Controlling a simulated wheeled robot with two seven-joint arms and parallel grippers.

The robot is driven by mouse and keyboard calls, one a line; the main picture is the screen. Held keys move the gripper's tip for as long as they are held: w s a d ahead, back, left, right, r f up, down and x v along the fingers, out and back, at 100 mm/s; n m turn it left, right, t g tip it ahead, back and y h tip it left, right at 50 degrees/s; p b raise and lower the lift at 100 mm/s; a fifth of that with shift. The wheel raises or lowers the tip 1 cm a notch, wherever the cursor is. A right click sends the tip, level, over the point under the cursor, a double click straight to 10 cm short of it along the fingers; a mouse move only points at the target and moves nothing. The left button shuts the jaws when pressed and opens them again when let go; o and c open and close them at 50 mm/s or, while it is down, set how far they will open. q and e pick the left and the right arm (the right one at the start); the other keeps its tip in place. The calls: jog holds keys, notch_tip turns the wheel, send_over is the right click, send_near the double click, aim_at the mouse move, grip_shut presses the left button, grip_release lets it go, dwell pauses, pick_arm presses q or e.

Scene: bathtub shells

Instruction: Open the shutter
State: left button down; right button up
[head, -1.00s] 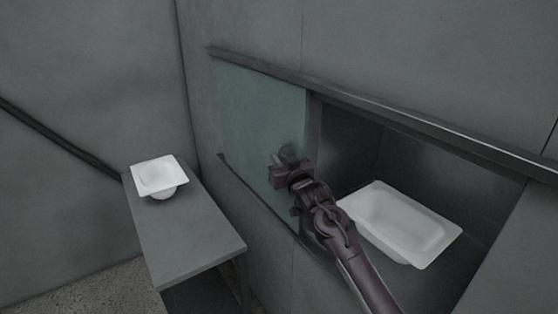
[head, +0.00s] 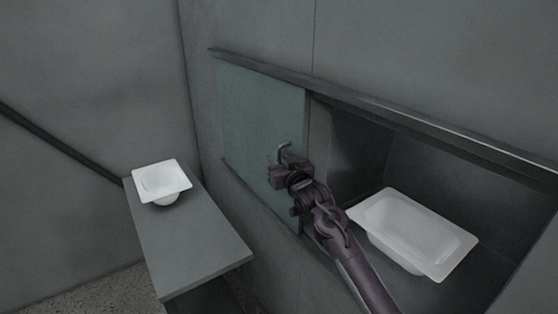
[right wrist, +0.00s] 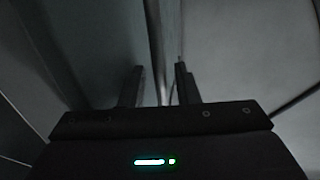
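The shutter (head: 255,125) is a flat grey-green panel at the left part of the wall opening in the head view. The opening to its right stands uncovered. A bent bar handle (head: 284,152) stands out near the shutter's right edge. My right gripper (head: 279,176) is at the handle. In the right wrist view, its two dark fingers (right wrist: 160,86) are apart, and the handle bar (right wrist: 155,45) runs between them. A gap shows beside the left finger, so the gripper looks open around the bar. My left gripper is not in view.
A white tub shell (head: 416,232) sits inside the recess (head: 360,145), right of my right arm. Another white shell (head: 160,182) sits on a grey bench (head: 205,240) at the left. A rail (head: 400,110) runs above the opening.

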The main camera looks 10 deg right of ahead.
jog(key=shift+s, duration=0.1)
jog(key=shift+s+d+f, duration=0.1)
jog(key=shift+s, duration=0.15)
jog(key=s+d+b, duration=0.1)
jog(key=s+b, duration=0.1)
jog(key=s, duration=0.5)
